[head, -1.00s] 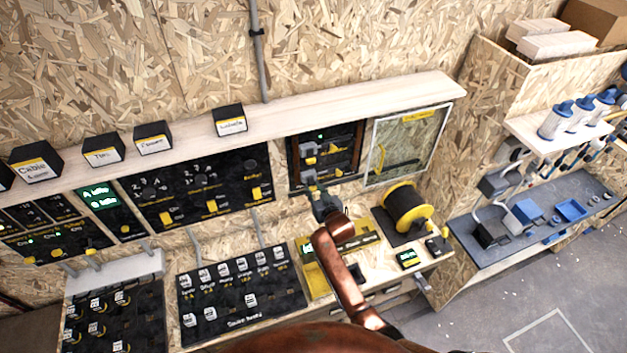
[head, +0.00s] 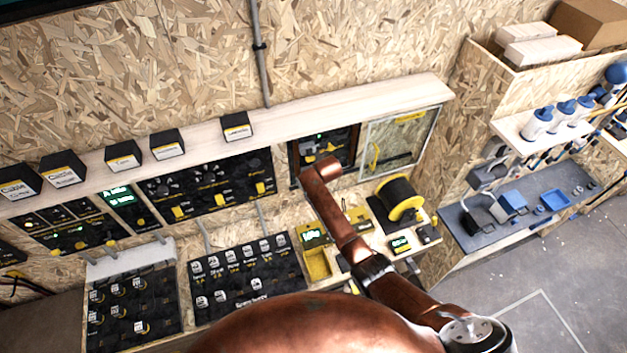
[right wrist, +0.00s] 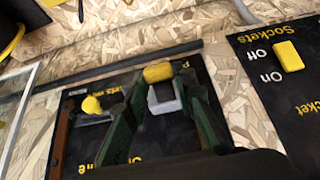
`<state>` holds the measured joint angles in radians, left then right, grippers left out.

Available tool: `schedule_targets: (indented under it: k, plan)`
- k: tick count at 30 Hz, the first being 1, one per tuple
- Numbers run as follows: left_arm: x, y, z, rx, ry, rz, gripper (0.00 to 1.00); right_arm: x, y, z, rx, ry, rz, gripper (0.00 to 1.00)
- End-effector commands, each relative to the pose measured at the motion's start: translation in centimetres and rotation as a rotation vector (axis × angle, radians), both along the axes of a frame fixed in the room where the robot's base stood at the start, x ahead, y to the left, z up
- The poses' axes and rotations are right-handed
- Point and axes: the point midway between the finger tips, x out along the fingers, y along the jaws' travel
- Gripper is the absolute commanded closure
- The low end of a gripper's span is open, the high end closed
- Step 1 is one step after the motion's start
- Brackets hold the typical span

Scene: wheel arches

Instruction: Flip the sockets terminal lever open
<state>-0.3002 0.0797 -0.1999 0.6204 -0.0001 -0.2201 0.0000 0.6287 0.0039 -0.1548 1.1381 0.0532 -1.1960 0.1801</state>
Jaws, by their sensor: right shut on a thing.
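The terminal panel (head: 347,146) is a dark board in a wooden frame on the wall, partly covered by my right arm in the head view. In the right wrist view the panel (right wrist: 72,150) carries two levers. One is a grey lever with a yellow tip (right wrist: 158,72), between the fingers of my right gripper (right wrist: 163,84), which is shut on it. The other yellow-tipped lever (right wrist: 91,106) is to the left and free. The held lever's own label is not readable. My right fingertips are hidden in the head view. My left gripper is not in view.
A glazed door (head: 398,140) stands right of the panel. A Sockets switch (right wrist: 288,56) sits on a black board beside the panel. A yellow cable reel (head: 400,200) and yellow tray (head: 318,262) are on the bench below. A shelf (head: 300,115) runs above.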

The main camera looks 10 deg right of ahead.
Motion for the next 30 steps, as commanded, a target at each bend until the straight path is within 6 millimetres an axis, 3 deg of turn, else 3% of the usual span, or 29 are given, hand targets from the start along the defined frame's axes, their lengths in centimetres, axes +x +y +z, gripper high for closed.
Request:
schedule_targets:
  k: [12, 28, 29, 30]
  plan:
    - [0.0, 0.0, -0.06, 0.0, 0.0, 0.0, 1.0, 0.19, 0.09, 0.82, -0.027, 0.177, 0.001, 1.0]
    - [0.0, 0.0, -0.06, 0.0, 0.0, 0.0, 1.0, 0.16, 0.1, 0.87, -0.03, 0.199, 0.001, 1.0]
    - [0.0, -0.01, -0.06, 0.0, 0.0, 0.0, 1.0, 0.16, 0.1, 0.87, -0.03, 0.199, 0.001, 0.74]
    - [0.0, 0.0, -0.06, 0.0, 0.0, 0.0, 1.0, 0.17, 0.1, 0.87, -0.03, 0.199, 0.001, 0.72]
